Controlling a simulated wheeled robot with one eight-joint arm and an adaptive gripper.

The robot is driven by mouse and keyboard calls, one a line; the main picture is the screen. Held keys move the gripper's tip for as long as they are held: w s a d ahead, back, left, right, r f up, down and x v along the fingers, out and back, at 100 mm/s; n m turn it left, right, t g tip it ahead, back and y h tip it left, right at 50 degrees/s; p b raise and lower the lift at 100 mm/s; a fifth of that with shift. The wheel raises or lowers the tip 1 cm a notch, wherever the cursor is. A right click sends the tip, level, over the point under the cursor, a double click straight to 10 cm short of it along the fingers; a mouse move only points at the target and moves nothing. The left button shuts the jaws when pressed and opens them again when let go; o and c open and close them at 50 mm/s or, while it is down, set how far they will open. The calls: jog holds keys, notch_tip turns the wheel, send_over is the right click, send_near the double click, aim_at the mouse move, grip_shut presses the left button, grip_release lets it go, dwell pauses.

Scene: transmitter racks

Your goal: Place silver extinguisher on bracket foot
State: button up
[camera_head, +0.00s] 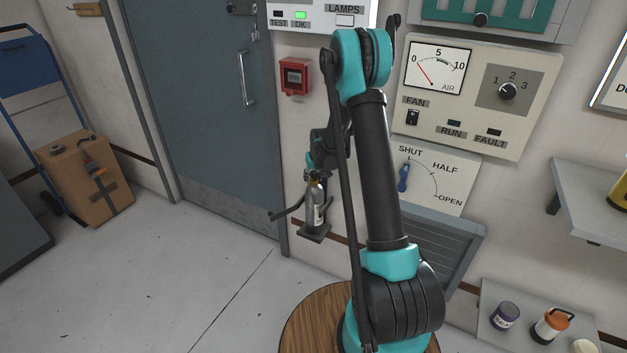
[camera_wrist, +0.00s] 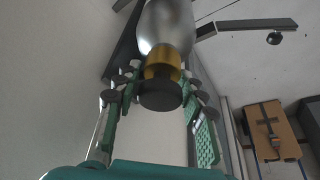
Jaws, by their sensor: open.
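The silver extinguisher (camera_head: 316,208) is upright by the wall right of the door. Its base appears to rest on the dark bracket foot (camera_head: 313,234). In the wrist view the silver body (camera_wrist: 167,20) is at the top, with its brass neck (camera_wrist: 162,68) and black cap nearest the camera. My gripper (camera_wrist: 160,92) is open, with its fingers on either side of the neck and visible gaps beside it. In the head view my gripper (camera_head: 317,172) is at the extinguisher's top, partly hidden by my arm.
A dark bracket arm (camera_head: 288,212) reaches out left of the extinguisher; it also shows in the wrist view (camera_wrist: 248,26). The grey door (camera_head: 200,110) is to the left, with a cardboard box (camera_head: 85,175) beyond. A round wooden table (camera_head: 312,318) stands in front. Open floor lies at left.

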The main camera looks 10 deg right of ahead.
jog(key=a+v, duration=0.1)
jog(key=v, duration=0.9)
jog(key=s+d+r+m, duration=0.1)
jog(key=s+d+r, duration=0.15)
jog(key=s, duration=0.75)
jog(key=s+d+r, duration=0.1)
jog(key=s+r, duration=0.3)
jog(key=s, duration=0.5)
jog(key=s+f, duration=0.1)
jog(key=s, duration=0.8)
jog(key=s+d+f, duration=0.1)
jog(key=s+f, duration=0.1)
jog(key=s, duration=0.8)
jog(key=shift+d+m+h, duration=0.3)
jog(key=shift+d+m, duration=0.05)
jog(key=shift+m, duration=0.05)
jog(key=shift+s, duration=0.1)
jog(key=shift+c, duration=0.7)
